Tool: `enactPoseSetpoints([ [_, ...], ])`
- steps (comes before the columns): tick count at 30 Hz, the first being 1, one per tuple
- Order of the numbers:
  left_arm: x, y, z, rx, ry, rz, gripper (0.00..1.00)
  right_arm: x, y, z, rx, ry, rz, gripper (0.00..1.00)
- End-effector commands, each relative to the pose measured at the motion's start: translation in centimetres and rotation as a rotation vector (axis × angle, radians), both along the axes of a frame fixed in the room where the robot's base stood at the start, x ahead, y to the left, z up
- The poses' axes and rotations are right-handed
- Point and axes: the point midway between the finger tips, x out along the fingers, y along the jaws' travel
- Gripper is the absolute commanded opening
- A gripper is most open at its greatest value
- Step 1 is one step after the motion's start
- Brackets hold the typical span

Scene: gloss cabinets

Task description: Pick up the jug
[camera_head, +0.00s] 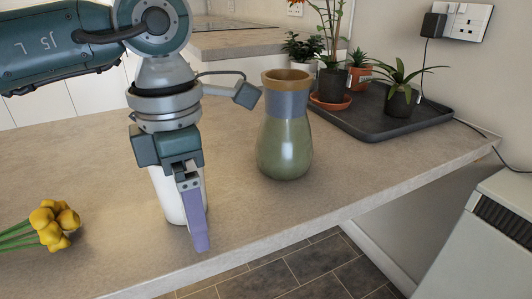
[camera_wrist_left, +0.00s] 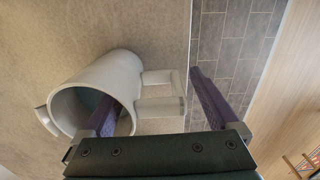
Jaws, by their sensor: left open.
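The jug is white; in the head view its body (camera_head: 165,197) stands on the worktop, largely hidden behind my left gripper (camera_head: 197,222). In the left wrist view I look down at the jug (camera_wrist_left: 113,75), with its round mouth, a small spout at left and a squared handle (camera_wrist_left: 163,92) at right. My left gripper (camera_wrist_left: 158,95) is open. One purple finger is at the jug's mouth and appears to reach inside; the other is beyond the handle. The handle lies between the fingers. My right gripper is not in view.
A green and blue vase (camera_head: 285,140) stands right of the jug. Yellow flowers (camera_head: 52,222) lie at the left. A dark tray (camera_head: 375,125) with potted plants is at the back right. The worktop's front edge (camera_head: 255,252) is close to the jug.

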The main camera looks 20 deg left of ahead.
Motion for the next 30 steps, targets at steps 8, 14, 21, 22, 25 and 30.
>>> enactPoseSetpoints([
  [8,0.00,0.00,-1.38,0.000,-0.001,0.000,0.94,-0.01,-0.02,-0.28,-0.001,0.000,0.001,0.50],
  [14,0.00,-0.01,-1.35,-0.001,-0.001,0.000,0.81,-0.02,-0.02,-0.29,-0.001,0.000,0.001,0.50],
  [21,-0.01,-0.02,-1.34,-0.001,-0.001,0.000,0.54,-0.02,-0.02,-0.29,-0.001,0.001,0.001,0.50],
  [22,-0.01,-0.02,-1.34,-0.001,-0.001,0.000,0.51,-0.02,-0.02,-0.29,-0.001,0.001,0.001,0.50],
  [25,-0.01,-0.03,-1.34,-0.001,-0.001,-0.001,0.39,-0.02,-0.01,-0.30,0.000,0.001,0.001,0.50],
  [30,-0.02,-0.05,-1.34,-0.001,0.000,-0.001,0.20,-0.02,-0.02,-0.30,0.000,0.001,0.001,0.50],
])
